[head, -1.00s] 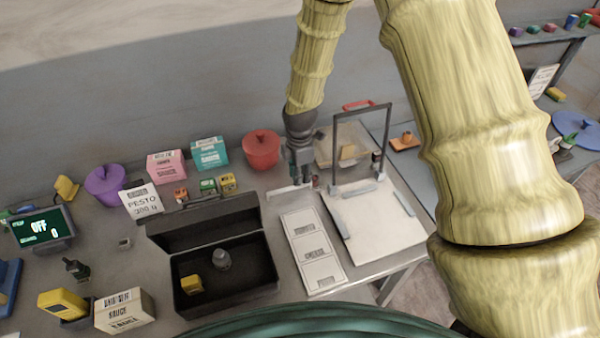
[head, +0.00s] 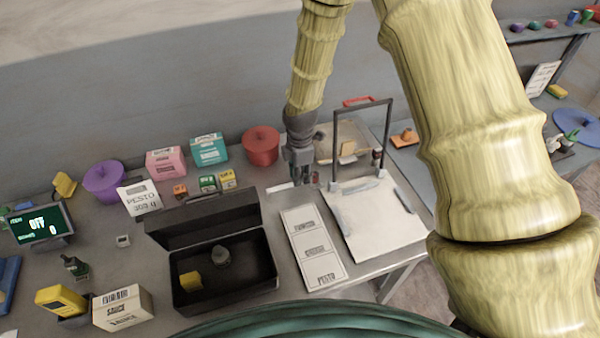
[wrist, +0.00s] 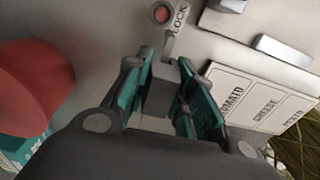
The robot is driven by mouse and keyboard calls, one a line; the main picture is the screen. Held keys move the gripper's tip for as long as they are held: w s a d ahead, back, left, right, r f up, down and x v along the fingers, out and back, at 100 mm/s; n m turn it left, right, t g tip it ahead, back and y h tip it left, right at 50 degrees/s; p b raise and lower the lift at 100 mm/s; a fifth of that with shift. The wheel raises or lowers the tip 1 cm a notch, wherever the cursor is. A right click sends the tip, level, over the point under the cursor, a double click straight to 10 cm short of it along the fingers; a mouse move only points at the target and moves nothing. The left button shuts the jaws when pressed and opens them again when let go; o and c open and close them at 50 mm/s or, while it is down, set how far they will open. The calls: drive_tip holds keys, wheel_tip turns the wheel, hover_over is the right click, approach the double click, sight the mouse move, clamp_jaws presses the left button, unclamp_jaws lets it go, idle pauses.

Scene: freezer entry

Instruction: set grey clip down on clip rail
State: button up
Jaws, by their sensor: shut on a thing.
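My gripper (head: 301,182) points down over the back of the table, between the red pot and the white board. In the wrist view its teal-padded fingers (wrist: 168,100) are shut on a small grey block, the grey clip (wrist: 162,90). In the head view the fingers hide the clip. A pale narrow strip (head: 279,188), which looks like the clip rail, lies on the table just left of the fingertips. In the wrist view a pale patch shows below the clip, between the fingers. I cannot tell whether the clip touches the strip.
The red pot (head: 261,146) stands behind left of my gripper. The white board (head: 375,225) with a dark upright frame (head: 389,135) is at right. A labelled card (head: 312,250) lies in front, and an open black case (head: 195,213) front left. A red button (wrist: 162,14) marked LOCK is close by.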

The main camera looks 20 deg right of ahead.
drive_tip(key=shift+f+b, duration=0.35)
drive_tip(key=shift+f, duration=0.4)
drive_tip(key=o, duration=0.9)
drive_tip(key=shift+r, duration=0.1)
wheel_tip(320, 180, up, 12)
drive_tip(key=shift+f, duration=0.1)
idle(0.5)
